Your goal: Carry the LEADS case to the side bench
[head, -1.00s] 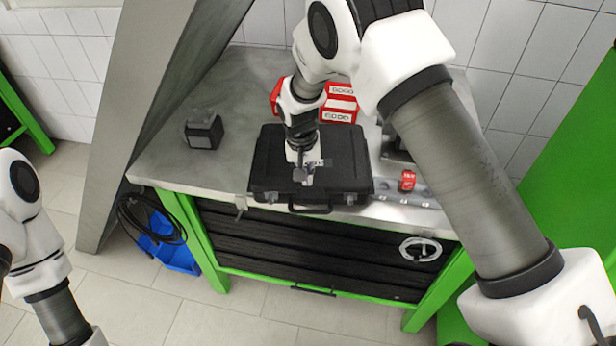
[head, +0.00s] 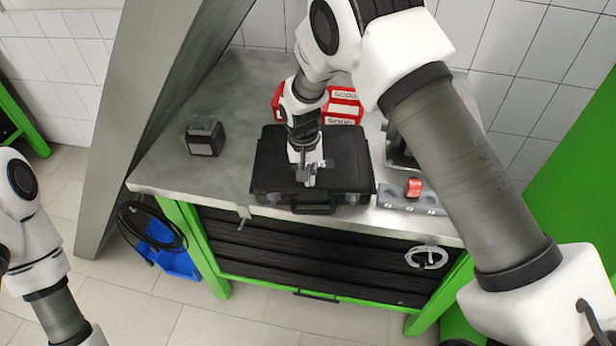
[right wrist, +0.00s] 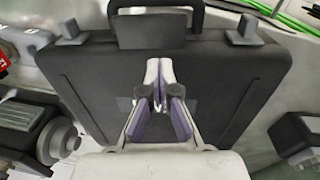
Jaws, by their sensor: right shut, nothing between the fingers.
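The black LEADS case (head: 345,160) lies flat on the metal bench, its handle (head: 313,207) towards the front edge. It also fills much of the right wrist view (right wrist: 95,85), with the handle and two latches at the top. My right gripper (head: 308,180) points down over the case; in the right wrist view its fingertips (right wrist: 153,65) are together with nothing between them. I cannot tell whether the tips touch the lid. The label on the lid is partly hidden by the gripper. My left arm shows at the left edge, but its gripper is out of view.
A dark box (head: 203,137) stands on the bench left of the case. Red bins (head: 343,105) stand behind it. A rail with a red part (head: 413,187) lies to the right. A blue crate (head: 170,252) and coiled cable are on the floor at left.

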